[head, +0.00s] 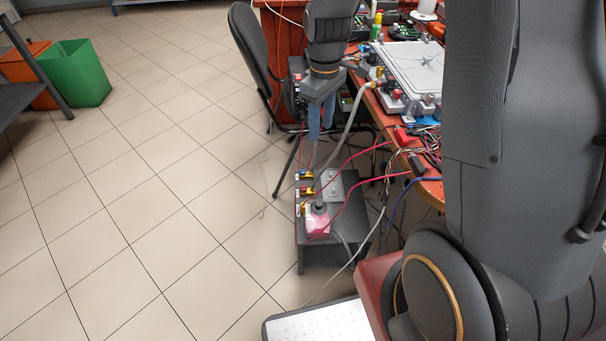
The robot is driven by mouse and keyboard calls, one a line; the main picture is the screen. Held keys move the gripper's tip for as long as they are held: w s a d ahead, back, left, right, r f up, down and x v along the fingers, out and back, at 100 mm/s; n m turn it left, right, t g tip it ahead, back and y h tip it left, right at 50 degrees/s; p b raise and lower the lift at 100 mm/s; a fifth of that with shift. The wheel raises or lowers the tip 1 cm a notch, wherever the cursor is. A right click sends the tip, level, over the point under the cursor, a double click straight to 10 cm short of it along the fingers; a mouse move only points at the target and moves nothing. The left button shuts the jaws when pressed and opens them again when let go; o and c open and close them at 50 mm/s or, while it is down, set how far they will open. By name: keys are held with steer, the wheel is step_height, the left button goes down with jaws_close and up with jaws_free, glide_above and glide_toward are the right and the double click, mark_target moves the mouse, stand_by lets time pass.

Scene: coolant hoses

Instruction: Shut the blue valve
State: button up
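My gripper (317,132) hangs down at upper centre, with blue-grey fingers above the far end of a low dark stand (330,258). The fingers overlap from this angle, so their gap is hard to see. Small valve-like fittings with yellow parts sit in a row along the stand's left edge. The farthest fitting (306,175) seems to have a dark or bluish part, but it is too small to be sure that it is the blue valve. A nearer fitting (306,191) shows red. The gripper appears above and apart from them. Handle positions cannot be made out.
A grey block (331,184) and a pink-red box (317,222) sit on the stand. Red and grey hoses run from it to the cluttered orange table (431,188) at right. A black chair (252,50) stands behind.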

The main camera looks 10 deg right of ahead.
steer(key=w+f+n+b, duration=0.5)
steer(key=w+f, duration=0.5)
steer(key=f, duration=0.4)
steer(key=n+b, duration=0.5)
steer(key=b, duration=0.1)
glide_toward(303, 171)
steer(key=shift+w, duration=0.2)
steer(key=shift+n, duration=0.3)
steer(key=shift+f+b, duration=0.85)
steer(key=shift+f, duration=3.2)
steer(key=shift+c, duration=0.3)
jaws_close()
